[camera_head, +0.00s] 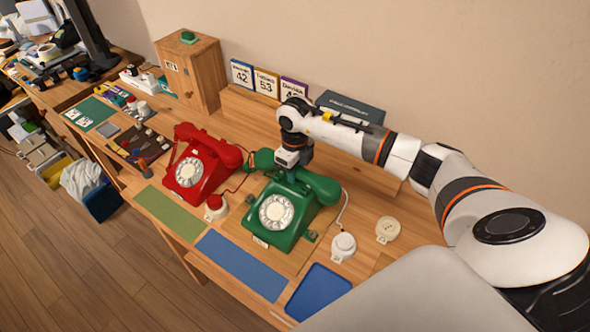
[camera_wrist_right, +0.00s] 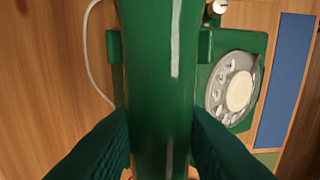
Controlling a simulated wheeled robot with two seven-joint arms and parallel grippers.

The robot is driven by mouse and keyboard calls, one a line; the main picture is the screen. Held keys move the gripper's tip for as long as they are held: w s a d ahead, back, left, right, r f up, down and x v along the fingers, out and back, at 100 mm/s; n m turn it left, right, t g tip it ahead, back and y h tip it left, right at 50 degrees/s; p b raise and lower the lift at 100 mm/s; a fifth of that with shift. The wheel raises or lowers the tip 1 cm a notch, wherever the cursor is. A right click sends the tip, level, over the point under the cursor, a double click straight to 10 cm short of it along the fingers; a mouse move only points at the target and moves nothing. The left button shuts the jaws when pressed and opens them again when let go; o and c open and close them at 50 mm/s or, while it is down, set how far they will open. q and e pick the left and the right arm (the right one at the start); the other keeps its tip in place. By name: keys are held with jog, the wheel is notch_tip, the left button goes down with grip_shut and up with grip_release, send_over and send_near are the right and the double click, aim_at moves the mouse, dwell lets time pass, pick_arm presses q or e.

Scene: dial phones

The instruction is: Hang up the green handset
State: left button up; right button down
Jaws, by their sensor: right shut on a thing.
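The green phone (camera_head: 288,212) stands on the desk with its dial facing the front. Its green handset (camera_head: 322,187) lies across the top of the phone, level with the cradle. My right gripper (camera_head: 290,168) is above the phone, shut on the middle of the handset. In the right wrist view the handset (camera_wrist_right: 158,70) runs between my two dark fingers. Cradle parts (camera_wrist_right: 204,45) show on both sides of it, with the dial (camera_wrist_right: 237,85) to the right. I cannot tell whether the handset touches the cradle. My left gripper is not in view.
A red phone (camera_head: 197,168) with its handset on top stands close on the left. A white round piece (camera_head: 342,246) and a beige disc (camera_head: 389,230) lie to the right. Blue mats (camera_head: 240,265) lie in front. Calendar cards (camera_head: 266,82) stand behind.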

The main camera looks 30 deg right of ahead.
jog(key=shift+f+b, duration=0.75)
jog(key=shift+f, duration=0.25)
jog(key=c, duration=1)
grip_release()
jog(key=shift+r, duration=0.1)
notch_tip(320, 180, up, 11)
jog(key=b, duration=0.3)
jog(key=shift+r, duration=0.5)
